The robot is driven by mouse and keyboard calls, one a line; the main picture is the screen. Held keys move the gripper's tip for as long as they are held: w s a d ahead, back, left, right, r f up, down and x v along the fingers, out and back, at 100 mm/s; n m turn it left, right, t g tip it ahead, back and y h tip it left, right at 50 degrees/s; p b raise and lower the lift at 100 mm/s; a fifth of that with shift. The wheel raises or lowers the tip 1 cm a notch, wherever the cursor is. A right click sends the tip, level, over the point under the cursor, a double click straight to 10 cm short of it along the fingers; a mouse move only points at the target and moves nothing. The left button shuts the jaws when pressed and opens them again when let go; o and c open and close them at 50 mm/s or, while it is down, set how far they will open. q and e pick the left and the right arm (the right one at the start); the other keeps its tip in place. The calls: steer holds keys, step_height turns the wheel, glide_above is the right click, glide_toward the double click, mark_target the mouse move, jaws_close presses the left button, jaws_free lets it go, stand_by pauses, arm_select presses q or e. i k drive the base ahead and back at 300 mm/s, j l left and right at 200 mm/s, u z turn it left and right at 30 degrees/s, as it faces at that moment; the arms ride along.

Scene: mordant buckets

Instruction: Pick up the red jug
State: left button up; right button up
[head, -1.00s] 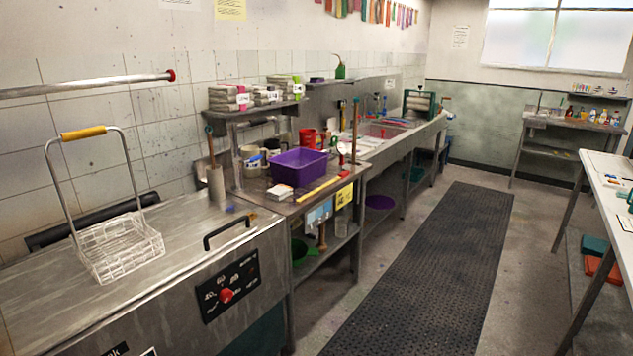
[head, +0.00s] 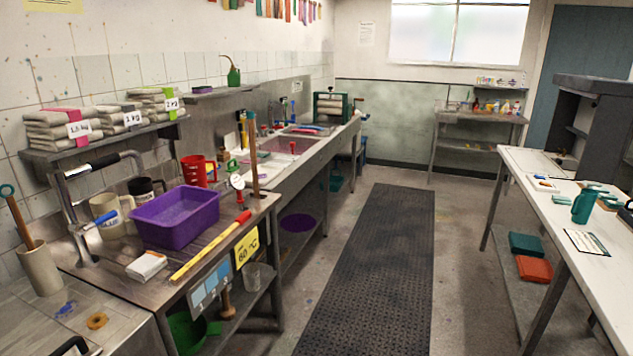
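The red jug (head: 197,171) stands upright on the metal bench at the left, behind the purple tub (head: 175,217), which hides part of its base. It has pale markings on its side. A cream jug (head: 110,214) and a dark-topped white jug (head: 146,189) stand to its left, under the shelf. Neither of my grippers shows in the head view.
A yellow stick with a red end (head: 211,246) lies along the bench's front edge. A shelf with bagged bundles (head: 62,129) hangs above the bench. A dark ribbed floor mat (head: 372,265) runs down the clear aisle. A white table (head: 535,185) stands at the right.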

mark_target(194, 169)
steer(key=i+u, duration=0.35)
steer(key=i+l+u, duration=0.3)
steer(key=i, duration=0.15)
steer(key=i+l+u, duration=0.15)
steer(key=i+u, duration=0.2)
steer(key=i+l+u, duration=0.2)
steer(key=u, duration=0.15)
steer(key=i+l+u, duration=0.65)
steer(key=k+j, duration=0.05)
steer(key=k, duration=0.05)
